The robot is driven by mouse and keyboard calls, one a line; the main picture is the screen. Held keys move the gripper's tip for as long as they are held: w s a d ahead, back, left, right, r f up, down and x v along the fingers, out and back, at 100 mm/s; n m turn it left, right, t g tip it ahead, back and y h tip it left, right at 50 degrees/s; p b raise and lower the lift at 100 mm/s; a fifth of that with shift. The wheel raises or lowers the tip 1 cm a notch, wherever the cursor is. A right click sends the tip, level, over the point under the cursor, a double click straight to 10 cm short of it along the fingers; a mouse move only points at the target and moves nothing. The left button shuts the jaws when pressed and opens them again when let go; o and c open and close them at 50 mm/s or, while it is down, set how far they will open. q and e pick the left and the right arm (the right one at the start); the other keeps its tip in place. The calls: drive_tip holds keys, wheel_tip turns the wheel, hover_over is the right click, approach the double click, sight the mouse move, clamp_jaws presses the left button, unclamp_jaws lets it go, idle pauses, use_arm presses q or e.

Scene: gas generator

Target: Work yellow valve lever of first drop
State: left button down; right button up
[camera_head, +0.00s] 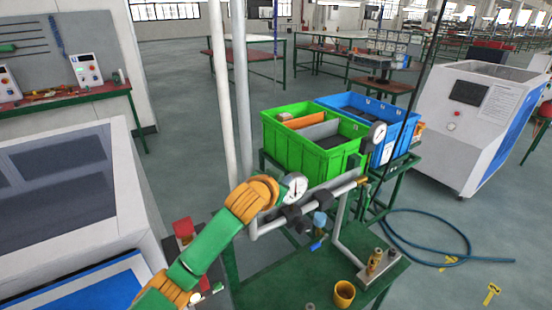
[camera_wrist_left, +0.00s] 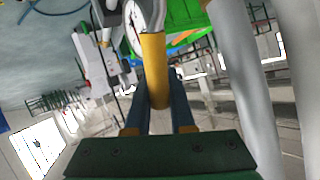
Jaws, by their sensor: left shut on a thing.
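The yellow valve lever (camera_wrist_left: 155,68) stands in the middle of the left wrist view, running down from a grey pipe fitting. My left gripper (camera_wrist_left: 158,98) is shut on it, with one dark blue finger on each side. In the head view my green and orange left arm reaches in from the lower left and ends at the pipe rack, beside a round pressure gauge (camera_head: 295,186). There the wrist hides the lever and the fingertips. My right gripper is in neither view.
The pipe (camera_head: 327,190) runs over a green table (camera_head: 275,278) bearing a yellow cup (camera_head: 344,294) and a brass fitting (camera_head: 375,261). A second gauge (camera_head: 377,132) stands higher. Green (camera_head: 300,150) and blue crates (camera_head: 397,142) are behind. A blue hose (camera_head: 470,256) lies on the floor.

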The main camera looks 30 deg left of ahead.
use_arm(q)
drive_tip(key=shift+w+d+f+m+g+p, duration=0.15)
drive_tip(key=shift+w+f+m+g+p, duration=0.2)
drive_tip(key=shift+g+p, duration=0.35)
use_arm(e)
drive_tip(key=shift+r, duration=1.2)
use_arm(q)
drive_tip(key=shift+f, duration=0.1)
drive_tip(key=c, duration=1.1)
unclamp_jaws()
drive_tip(key=shift+w, duration=0.1)
drive_tip(key=shift+o, duration=0.2)
drive_tip(key=b+v, duration=0.1)
drive_tip(key=v, duration=0.6)
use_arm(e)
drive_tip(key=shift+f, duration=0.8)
